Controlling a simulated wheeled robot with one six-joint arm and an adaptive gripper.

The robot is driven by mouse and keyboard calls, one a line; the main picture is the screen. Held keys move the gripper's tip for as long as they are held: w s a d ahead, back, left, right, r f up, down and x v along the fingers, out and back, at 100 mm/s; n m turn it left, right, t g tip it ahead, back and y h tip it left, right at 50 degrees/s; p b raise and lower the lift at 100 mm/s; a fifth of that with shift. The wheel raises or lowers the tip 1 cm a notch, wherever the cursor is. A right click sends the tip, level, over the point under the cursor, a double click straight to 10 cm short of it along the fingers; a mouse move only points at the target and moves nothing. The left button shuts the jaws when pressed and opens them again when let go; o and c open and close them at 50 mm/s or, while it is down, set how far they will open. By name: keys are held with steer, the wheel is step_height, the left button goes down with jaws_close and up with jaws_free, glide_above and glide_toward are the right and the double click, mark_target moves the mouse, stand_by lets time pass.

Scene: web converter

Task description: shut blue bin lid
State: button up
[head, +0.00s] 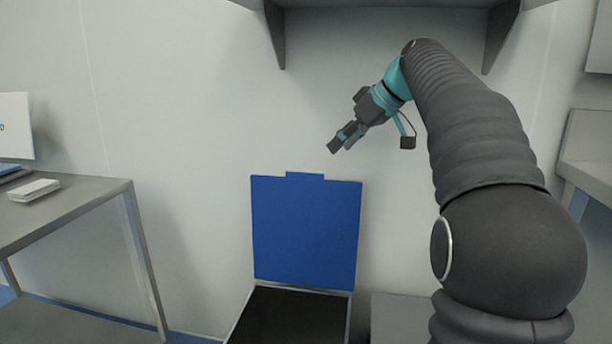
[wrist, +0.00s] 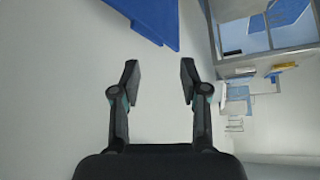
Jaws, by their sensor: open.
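The blue bin lid (head: 305,232) stands upright against the wall in the head view, with a small tab on its top edge. The bin's opening (head: 288,316) below it is uncovered and dark inside; the lower bin is cut off by the frame. My gripper (head: 340,145) is above the lid's top edge, near its right half, apart from it. In the wrist view my gripper (wrist: 158,82) has its two fingers spread with nothing between them. Part of the blue lid (wrist: 150,18) shows beyond the fingers at the top of that view.
A grey table (head: 75,208) with a white stack (head: 34,190) and a screen (head: 14,126) stands at the left. A shelf (head: 385,3) hangs on the wall above my gripper. A grey box-like surface (head: 398,312) is right of the bin.

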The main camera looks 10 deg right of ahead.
mark_target(312, 174)
steer(key=shift+n+y, duration=0.3)
steer(key=shift+n, duration=0.3)
steer(key=w+x, duration=0.1)
steer(key=x, duration=0.3)
steer(key=d+b+x, duration=0.1)
steer(key=x, duration=0.4)
steer(key=w+d+b+x, duration=0.1)
steer(key=x, duration=0.4)
steer(key=shift+w+r, duration=0.3)
jaws_close()
